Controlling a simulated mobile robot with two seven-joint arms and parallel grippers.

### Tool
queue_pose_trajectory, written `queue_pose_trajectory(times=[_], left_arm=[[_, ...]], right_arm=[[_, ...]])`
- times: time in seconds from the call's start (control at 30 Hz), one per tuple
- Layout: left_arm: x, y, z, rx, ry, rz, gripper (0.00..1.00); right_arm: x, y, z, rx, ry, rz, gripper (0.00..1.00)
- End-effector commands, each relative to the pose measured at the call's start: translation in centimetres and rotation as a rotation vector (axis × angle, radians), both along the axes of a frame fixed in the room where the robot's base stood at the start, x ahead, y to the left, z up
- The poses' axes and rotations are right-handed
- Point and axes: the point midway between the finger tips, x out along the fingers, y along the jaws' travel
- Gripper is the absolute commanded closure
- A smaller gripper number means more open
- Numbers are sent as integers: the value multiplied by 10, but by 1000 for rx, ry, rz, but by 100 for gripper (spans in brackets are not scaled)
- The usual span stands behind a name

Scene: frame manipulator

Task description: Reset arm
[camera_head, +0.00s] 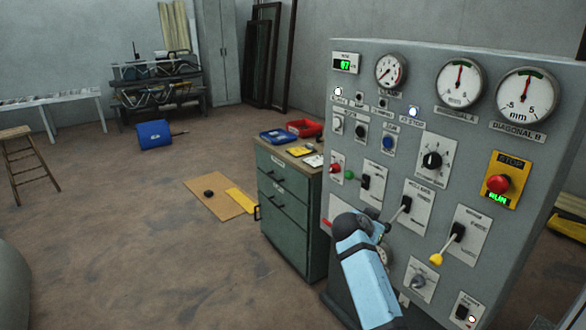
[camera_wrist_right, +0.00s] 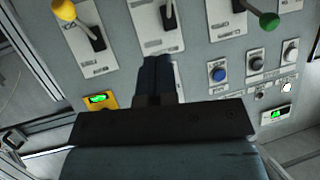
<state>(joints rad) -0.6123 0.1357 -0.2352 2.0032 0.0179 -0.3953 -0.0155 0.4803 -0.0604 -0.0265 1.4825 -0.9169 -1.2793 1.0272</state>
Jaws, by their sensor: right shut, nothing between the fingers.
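My right arm (camera_head: 370,285) reaches up from the bottom of the head view, in front of the lower part of the grey control panel (camera_head: 345,120). In the right wrist view my right gripper (camera_wrist_right: 157,60) has its two dark fingers together with nothing between them. The fingers point at the panel face, below the middle lever plate in that view; whether they touch it I cannot tell. My left gripper is not in view.
The panel carries a yellow-tipped lever (camera_head: 437,258), a green-tipped lever (camera_head: 350,174), a red stop button (camera_head: 498,184) and several gauges. A green drawer cabinet (camera_head: 285,215) stands left of it. A blue box (camera_head: 154,134) lies on the open floor at left.

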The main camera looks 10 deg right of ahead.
Motion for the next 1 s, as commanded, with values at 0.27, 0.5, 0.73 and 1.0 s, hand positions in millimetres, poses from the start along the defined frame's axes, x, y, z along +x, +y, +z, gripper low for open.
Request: queue_pose_trajectory(times=[0.27, 0.5, 0.73, 1.0], left_arm=[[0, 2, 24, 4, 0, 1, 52], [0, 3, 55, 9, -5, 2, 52], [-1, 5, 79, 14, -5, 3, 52], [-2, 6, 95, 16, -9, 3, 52]], right_arm=[[-52, 21, -68, -29, 132, 282, 100], [-158, 71, -138, -57, 235, 711, 100], [-283, 124, -159, -55, 224, 1050, 100], [-383, 159, -142, -44, 150, 1240, 100]])
